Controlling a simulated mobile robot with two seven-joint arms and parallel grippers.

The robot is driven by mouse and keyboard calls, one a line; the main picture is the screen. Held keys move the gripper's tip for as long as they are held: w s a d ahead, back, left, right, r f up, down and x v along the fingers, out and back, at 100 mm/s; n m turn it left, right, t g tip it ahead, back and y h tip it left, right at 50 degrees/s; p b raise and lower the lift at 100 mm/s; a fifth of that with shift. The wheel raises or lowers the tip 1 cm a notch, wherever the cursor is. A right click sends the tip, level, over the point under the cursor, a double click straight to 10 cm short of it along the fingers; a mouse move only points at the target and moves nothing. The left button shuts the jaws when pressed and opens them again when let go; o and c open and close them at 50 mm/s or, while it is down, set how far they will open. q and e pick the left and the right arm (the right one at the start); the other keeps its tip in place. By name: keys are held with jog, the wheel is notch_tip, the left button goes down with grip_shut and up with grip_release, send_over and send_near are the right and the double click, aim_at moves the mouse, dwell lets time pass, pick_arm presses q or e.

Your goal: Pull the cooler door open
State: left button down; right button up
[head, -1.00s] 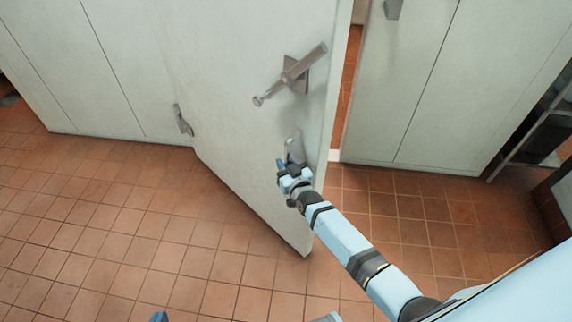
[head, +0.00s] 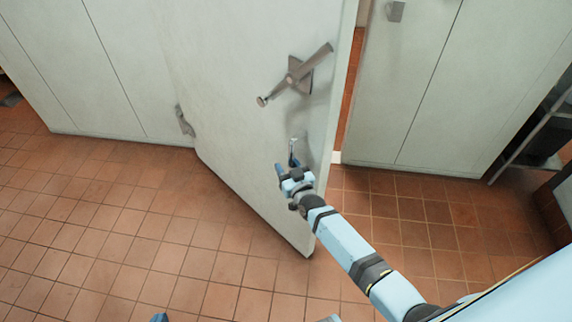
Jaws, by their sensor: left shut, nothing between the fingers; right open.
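The pale cooler door (head: 235,95) stands ajar, with a strip of the doorway showing past its right edge. Its metal handle (head: 295,76) is a slanted bar on a bracket near that edge. My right gripper (head: 287,160) is open and empty, below the handle and close to the door face near its free edge. I cannot tell whether its fingers touch the door. Only a blue tip of my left gripper (head: 160,317) shows at the bottom edge, away from the door; the remainder is out of frame.
Pale wall panels (head: 65,75) stand left of the door, and more panels (head: 415,95) stand to the right. A metal latch or hinge (head: 184,121) sits at the door's left side. Dark shelving (head: 545,135) is at far right. The tiled floor (head: 120,220) before the door is clear.

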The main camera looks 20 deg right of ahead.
pick_arm(q)
jog(key=shift+a+r+p, duration=0.1)
jog(key=shift+a+p, duration=0.1)
jog(key=shift+p, duration=0.25)
pick_arm(e)
jog(key=s, duration=1.3)
jog(key=shift+d, duration=0.3)
